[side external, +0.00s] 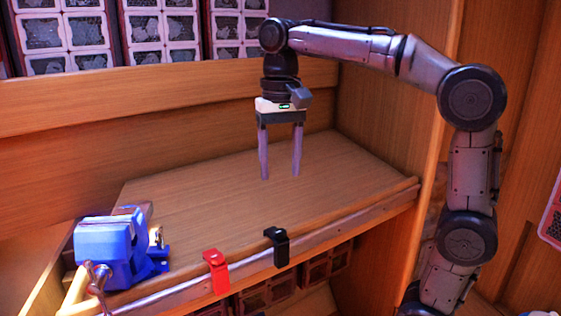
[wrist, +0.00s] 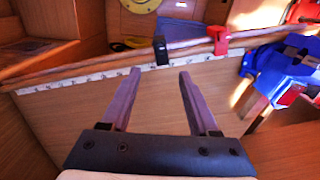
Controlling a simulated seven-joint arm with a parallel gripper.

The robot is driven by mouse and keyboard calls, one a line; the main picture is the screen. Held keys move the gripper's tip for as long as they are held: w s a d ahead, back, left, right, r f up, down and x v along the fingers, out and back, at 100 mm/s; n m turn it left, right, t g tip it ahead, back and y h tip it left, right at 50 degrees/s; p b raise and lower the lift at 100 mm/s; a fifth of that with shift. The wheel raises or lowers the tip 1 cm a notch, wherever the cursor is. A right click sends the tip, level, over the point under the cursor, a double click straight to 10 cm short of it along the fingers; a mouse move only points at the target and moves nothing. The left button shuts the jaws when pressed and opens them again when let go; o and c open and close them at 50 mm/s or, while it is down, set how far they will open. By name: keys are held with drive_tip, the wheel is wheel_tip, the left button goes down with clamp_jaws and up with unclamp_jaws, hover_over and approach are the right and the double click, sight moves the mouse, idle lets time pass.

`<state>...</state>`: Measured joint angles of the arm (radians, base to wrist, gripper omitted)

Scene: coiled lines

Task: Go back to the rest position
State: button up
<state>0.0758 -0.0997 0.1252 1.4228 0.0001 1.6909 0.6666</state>
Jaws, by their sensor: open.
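My gripper (side external: 280,176) hangs above the wooden bench top (side external: 330,170) in the side external view, its fingers pointing down. The two fingers stand apart with nothing between them. In the wrist view my gripper (wrist: 158,75) also shows open and empty, with bare wood below and beyond the fingertips. No coiled line shows on the bench top.
A blue vise (side external: 105,250) stands at the bench's left end. A red hook (side external: 216,270) and a black hook (side external: 277,246) sit on the front rail. Crates (side external: 160,30) line the shelf behind. The middle of the bench is clear.

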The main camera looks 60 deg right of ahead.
drive_tip(key=shift+r, duration=0.15)
idle(0.3)
drive_tip(key=s+a+f+n+t, duration=0.2)
drive_tip(key=s, duration=0.8)
drive_tip(key=s+f+n+t, duration=0.3)
drive_tip(key=f+n, duration=0.3)
drive_tip(key=f, duration=0.6)
drive_tip(key=shift+s+a+f+n+t, duration=0.15)
drive_tip(key=shift+s+n+t, duration=0.1)
drive_tip(key=shift+n+t, duration=0.05)
